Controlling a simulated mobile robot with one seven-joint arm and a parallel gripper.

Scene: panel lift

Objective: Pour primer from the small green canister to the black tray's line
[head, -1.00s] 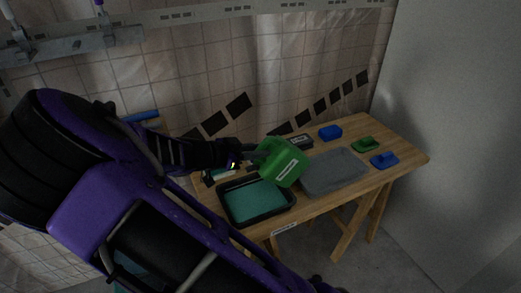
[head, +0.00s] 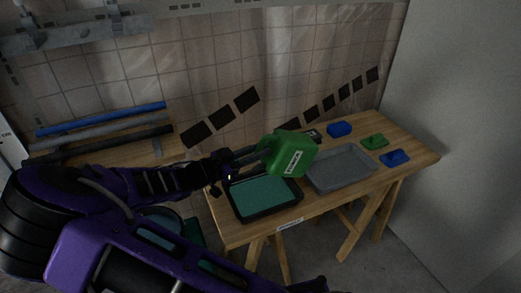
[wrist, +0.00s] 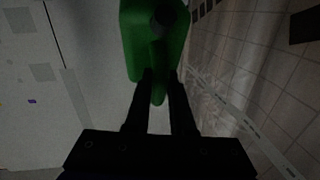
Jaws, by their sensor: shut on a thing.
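The small green canister (head: 291,154) with a white label is held above the table, near the right rear edge of the black tray. It looks only slightly tilted in the head view. My gripper (head: 254,157) is shut on its handle; the two fingers also show closed around the handle in the wrist view (wrist: 159,88), with the canister (wrist: 155,40) beyond them. The black tray (head: 238,208) sits at the table's left front and holds a wide layer of teal-green liquid. Its line cannot be made out. No stream from the canister is visible.
A grey tray (head: 340,168) lies right of the black tray. Blue (head: 339,129) and green (head: 374,142) items and another blue one (head: 395,158) stand on the wooden table (head: 412,147). Blue, grey and black tubes (head: 100,132) lie on a surface at the left.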

